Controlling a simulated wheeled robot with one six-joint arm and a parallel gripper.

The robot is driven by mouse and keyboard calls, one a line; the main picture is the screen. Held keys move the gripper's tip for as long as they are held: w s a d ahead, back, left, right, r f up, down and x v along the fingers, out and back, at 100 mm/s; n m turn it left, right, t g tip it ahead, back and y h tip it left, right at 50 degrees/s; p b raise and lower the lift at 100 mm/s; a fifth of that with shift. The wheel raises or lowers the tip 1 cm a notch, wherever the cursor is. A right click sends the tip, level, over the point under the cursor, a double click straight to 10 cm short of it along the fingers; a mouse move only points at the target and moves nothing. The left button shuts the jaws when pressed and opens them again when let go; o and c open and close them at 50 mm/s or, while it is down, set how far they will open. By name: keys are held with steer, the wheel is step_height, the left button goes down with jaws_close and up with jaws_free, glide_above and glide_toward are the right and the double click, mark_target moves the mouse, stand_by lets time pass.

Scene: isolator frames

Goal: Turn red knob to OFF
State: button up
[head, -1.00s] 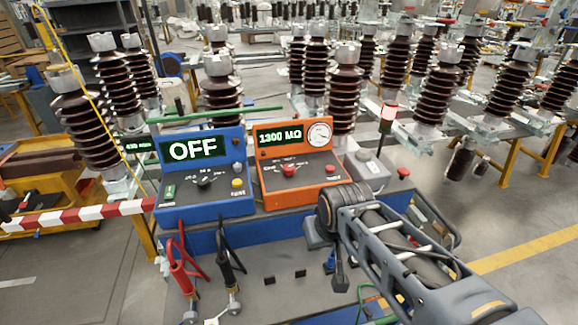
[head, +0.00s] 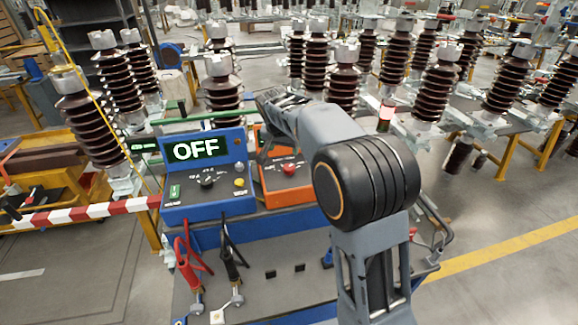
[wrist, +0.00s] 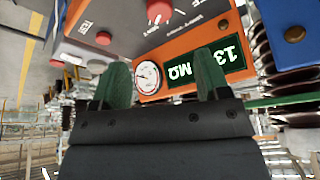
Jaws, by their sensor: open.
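The red knob (head: 289,170) is on the front of the orange meter box (head: 286,191), seen just left of my arm in the head view. In the wrist view the red knob (wrist: 158,11) is at the top edge, partly cut off. My gripper (wrist: 163,76) has two green fingers spread apart with nothing between them. The fingers point toward the orange box, below the knob in the picture, around the dial gauge and display. I cannot tell the knob's exact pointer position.
A blue box (head: 208,178) with a screen reading OFF stands left of the orange box. A red TEST button (wrist: 103,38) is near the knob. Red and black clamps (head: 188,262) lie on the bench. Brown insulators (head: 442,80) stand behind.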

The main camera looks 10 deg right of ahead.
mark_target(289, 167)
steer(key=p+x, duration=0.3)
steer(key=x, duration=1)
steer(key=shift+d, duration=0.1)
steer(key=shift+c, duration=0.2)
steer(key=c, duration=0.9)
